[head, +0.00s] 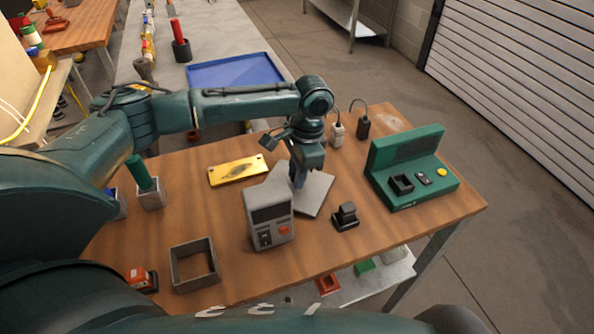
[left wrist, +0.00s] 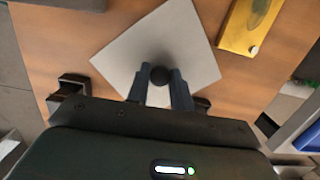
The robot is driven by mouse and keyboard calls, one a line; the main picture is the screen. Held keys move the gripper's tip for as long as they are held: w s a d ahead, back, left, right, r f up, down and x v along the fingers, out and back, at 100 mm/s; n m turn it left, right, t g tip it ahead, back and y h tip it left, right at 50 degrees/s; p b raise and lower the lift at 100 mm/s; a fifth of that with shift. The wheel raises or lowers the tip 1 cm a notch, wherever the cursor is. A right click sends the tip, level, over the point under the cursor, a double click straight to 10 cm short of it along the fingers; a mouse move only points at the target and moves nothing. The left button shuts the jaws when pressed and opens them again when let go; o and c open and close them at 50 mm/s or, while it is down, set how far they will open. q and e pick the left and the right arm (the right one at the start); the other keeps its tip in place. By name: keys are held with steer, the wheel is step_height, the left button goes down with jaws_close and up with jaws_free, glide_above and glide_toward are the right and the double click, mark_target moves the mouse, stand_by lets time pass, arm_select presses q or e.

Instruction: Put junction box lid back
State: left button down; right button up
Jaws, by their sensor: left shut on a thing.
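The lid is a grey square plate (head: 317,196) with a dark round knob in its middle. In the left wrist view the plate (left wrist: 193,32) and the knob (left wrist: 160,76) show clearly. My left gripper (head: 298,183) points down over the plate, and its fingers (left wrist: 160,90) are shut on the knob. Whether the plate touches the table or hangs just above it, I cannot tell. An open-topped grey square box (head: 177,267), likely the junction box, stands at the table's front left, apart from the lid. My right gripper is not in view.
A grey device with an orange button (head: 270,220) stands just in front of the lid. A small black part (head: 346,217) sits to its right, a green console (head: 412,172) further right. A yellow plate (head: 236,171) lies behind left. A red item (head: 141,280) is beside the box.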

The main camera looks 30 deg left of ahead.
arm_select(q)
steer(key=c, duration=1.6)
jaws_free()
steer(key=shift+f, duration=0.1)
steer(key=o, duration=0.4)
steer(key=shift+c, duration=0.2)
